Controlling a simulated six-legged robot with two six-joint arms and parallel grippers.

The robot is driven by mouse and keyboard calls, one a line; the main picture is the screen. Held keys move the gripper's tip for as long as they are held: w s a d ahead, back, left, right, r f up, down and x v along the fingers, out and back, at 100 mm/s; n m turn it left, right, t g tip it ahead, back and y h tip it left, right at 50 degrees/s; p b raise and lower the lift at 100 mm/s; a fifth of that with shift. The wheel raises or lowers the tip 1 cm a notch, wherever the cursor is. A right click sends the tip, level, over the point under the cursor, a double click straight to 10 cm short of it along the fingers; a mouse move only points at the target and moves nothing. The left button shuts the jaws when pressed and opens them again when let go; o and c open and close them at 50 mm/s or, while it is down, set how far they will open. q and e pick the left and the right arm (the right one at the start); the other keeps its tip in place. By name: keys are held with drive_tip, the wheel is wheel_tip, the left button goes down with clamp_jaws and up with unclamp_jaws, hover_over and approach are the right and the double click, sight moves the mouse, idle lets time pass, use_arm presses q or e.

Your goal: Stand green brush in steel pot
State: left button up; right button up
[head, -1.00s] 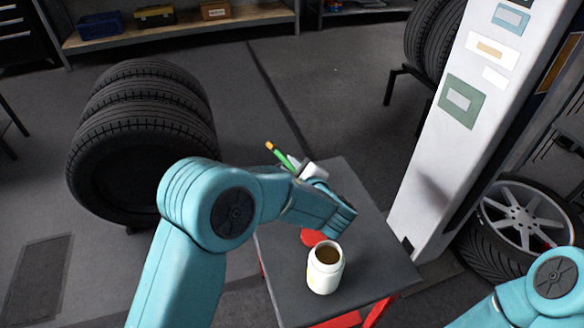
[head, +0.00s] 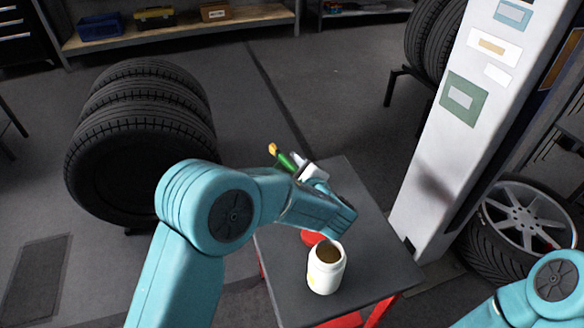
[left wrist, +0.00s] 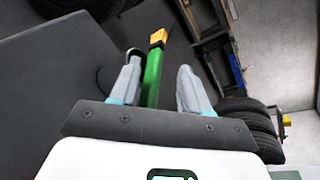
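The green brush (head: 287,162) with a yellow-orange end stands out beyond my left gripper (head: 304,165) at the far left edge of the small table. In the left wrist view the brush (left wrist: 153,78) lies between the fingers of my left gripper (left wrist: 160,85), close to the left finger. A clear gap shows between it and the right finger, so the gripper looks open. A small dark curved rim (left wrist: 133,52) shows behind the left fingertip; I cannot tell whether it is the steel pot. No pot shows clearly. My right gripper is out of view.
On the grey table top (head: 375,255) stand an open white jar (head: 326,270) with brown contents and a red round thing (head: 311,237), partly hidden by my left arm. Stacked tyres (head: 140,130) stand left; a white column (head: 455,120) rises close on the right.

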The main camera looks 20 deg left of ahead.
use_arm(q)
drive_tip(key=r+p+v, duration=0.1)
drive_tip(key=p+v, duration=0.1)
drive_tip(key=v, duration=1)
drive_tip(key=shift+p, duration=0.35)
drive_tip(key=shift+r, duration=0.1)
